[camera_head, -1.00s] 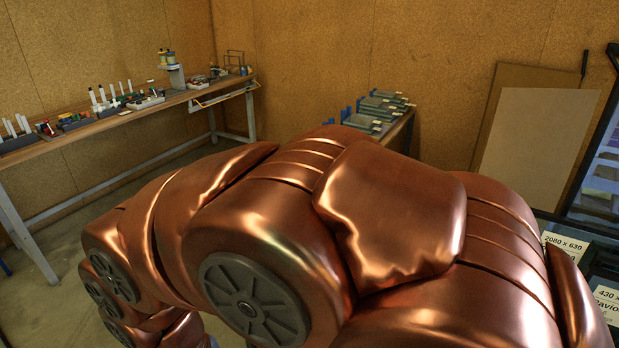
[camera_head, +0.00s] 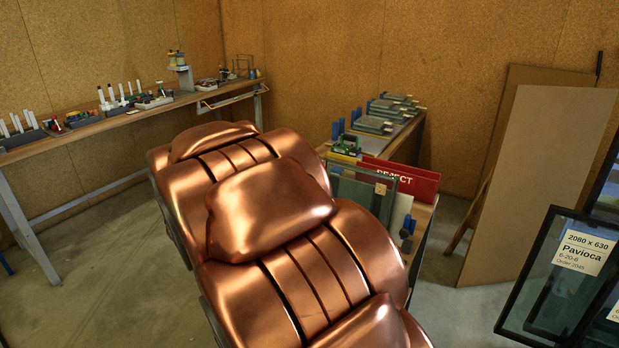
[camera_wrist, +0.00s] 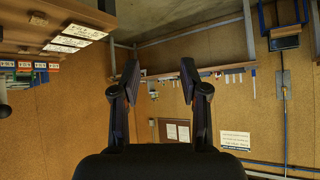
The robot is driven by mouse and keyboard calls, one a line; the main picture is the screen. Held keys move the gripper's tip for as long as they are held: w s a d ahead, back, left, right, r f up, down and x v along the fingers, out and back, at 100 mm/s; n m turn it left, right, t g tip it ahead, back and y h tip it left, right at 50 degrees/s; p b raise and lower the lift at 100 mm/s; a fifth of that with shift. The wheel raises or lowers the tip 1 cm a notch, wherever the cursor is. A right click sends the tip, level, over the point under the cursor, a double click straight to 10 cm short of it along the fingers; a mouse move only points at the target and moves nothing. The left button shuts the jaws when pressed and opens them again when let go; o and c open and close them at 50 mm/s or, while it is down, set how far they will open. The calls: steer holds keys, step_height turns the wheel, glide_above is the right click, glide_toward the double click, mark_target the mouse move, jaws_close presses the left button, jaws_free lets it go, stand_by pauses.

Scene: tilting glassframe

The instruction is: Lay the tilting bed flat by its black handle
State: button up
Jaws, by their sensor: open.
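My gripper (camera_wrist: 159,75) shows in the wrist view with its two black fingers apart and nothing between them. Neither the tilting bed nor its black handle can be made out in the head view or the wrist view. My copper-coloured arm fills the middle of the head view and hides what lies behind it. My gripper does not show in the head view, so I cannot tell where it is relative to the bed.
A workbench (camera_head: 112,122) with tools stands at the left. A rear table (camera_head: 410,128) holds clamps and a red REJECT board (camera_head: 400,180). Brown panels (camera_head: 540,190) lean on the wall. Dark-framed glass (camera_head: 545,285) stands at right. Floor (camera_head: 90,270) is open at left.

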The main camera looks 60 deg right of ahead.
steer(key=shift+s+d+r+m+g+h+b, duration=0.7)
steer(key=shift+d+h, duration=1.45)
steer(key=shift+d, duration=4.05)
steer(key=shift+s+d+r+m+g+h+b, duration=0.2)
steer(key=shift+s+d+m+g+h+b, duration=1.15)
steer(key=shift+d, duration=4.9)
steer(key=shift+s+d+r+m+g+h+b, duration=0.3)
steer(key=shift+s+d+m+h, duration=1.05)
steer(key=shift+d+h, duration=3.25)
steer(key=d+y, duration=0.3)
steer(key=shift+d+r+t, duration=0.1)
steer(key=shift+r+t, duration=0.05)
steer(key=shift+t, duration=0.1)
jaws_close()
